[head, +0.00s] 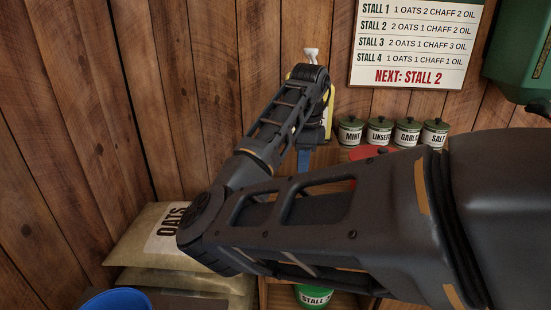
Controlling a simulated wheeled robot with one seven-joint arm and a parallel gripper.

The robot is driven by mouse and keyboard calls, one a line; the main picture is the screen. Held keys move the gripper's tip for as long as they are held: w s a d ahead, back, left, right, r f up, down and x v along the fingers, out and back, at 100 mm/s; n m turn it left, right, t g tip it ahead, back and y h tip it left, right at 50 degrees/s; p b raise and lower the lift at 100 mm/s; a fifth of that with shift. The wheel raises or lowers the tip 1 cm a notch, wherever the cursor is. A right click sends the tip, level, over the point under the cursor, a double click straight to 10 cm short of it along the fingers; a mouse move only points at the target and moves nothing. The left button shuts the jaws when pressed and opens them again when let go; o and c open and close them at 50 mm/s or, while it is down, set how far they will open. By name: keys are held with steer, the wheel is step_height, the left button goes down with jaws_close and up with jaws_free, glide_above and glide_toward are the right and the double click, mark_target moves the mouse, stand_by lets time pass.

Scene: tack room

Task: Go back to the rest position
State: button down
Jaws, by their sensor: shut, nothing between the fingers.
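My arm reaches in from the right edge, bends at the left above the oats sack and runs up to the middle of the head view. Its far end bends down, and my gripper (309,138) hangs there, small and dark, in front of the shelf area. It is shut and no held thing shows at it. Its fingertips are hard to make out against the dark wrist. A blue upright strip (303,160) shows just below it; I cannot tell what it belongs to or whether they touch.
Labelled tins, mint (350,132), linseed (379,133), garlic (407,133) and salt (435,134), stand right of my gripper. A white-topped container (310,55) is behind my wrist. Oats sacks (137,240), a blue rim (117,301) and a green stall bucket (314,297) lie below. A feed board (416,45) hangs above.

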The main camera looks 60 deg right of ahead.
steer(key=s+d+f+n+g+h, duration=0.2)
steer(key=s+d+f+n+h, duration=0.1)
steer(key=s+d+n+h, duration=0.25)
steer(key=a+f+n+t, duration=0.4)
steer(key=a+n+t, duration=0.3)
steer(key=a+n, duration=0.5)
steer(key=a+f+n+t, duration=0.5)
steer(key=a+n+t, duration=0.2)
steer(key=a+n, duration=0.55)
steer(key=s+a+r+t+y, duration=0.1)
steer(key=s+a+r+y, duration=0.2)
steer(key=s+a, duration=0.5)
steer(key=s+a+r+n+t+y, duration=0.1)
steer(key=s+a+r+y, duration=0.2)
steer(key=s+a, duration=0.5)
steer(key=a, duration=0.5)
steer(key=shift+a, duration=0.25)
